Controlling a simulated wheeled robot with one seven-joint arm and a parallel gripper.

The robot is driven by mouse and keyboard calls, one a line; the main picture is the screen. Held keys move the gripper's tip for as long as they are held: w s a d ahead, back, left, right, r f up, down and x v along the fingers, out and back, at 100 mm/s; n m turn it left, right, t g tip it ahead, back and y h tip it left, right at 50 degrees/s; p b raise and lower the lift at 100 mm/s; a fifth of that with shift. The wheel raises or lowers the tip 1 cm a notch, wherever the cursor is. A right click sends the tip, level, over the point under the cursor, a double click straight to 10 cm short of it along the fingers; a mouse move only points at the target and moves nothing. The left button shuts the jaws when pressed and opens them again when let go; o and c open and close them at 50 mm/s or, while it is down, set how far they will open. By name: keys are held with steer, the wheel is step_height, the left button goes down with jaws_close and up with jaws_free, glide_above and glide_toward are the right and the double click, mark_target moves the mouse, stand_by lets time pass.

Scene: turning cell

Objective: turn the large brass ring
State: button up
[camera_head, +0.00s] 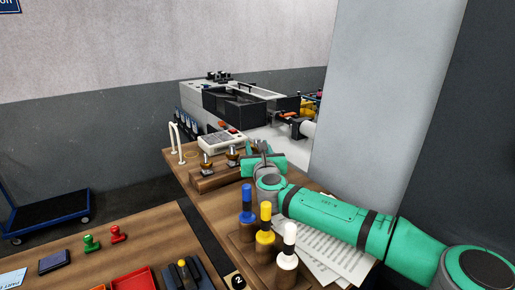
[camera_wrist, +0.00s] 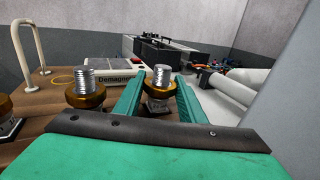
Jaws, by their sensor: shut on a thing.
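In the wrist view, my gripper (camera_wrist: 160,78) has its two green fingers on either side of a brass ring (camera_wrist: 160,85). It is shut on this ring, which sits around an upright threaded metal stud (camera_wrist: 162,74). A second brass ring (camera_wrist: 85,95) on a stud stands just left of the fingers, and a third (camera_wrist: 7,105) is cut by the left edge. In the head view, my gripper (camera_head: 263,160) is at the right end of the row and hides the held ring. Two free ringed studs (camera_head: 206,162) show to its left. I cannot tell which ring is largest.
The studs stand on a wooden block (camera_head: 205,183) on a wooden bench. Blue, yellow and white-topped pegs (camera_head: 266,222) and papers (camera_head: 340,258) lie close to my arm. A grey pillar (camera_head: 385,90) rises at right.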

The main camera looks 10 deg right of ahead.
steer(key=o, duration=1)
steer(key=shift+o, duration=0.2)
steer(key=shift+s+a, duration=0.2)
steer(key=shift+s, duration=3.55)
steer(key=shift+r, duration=0.15)
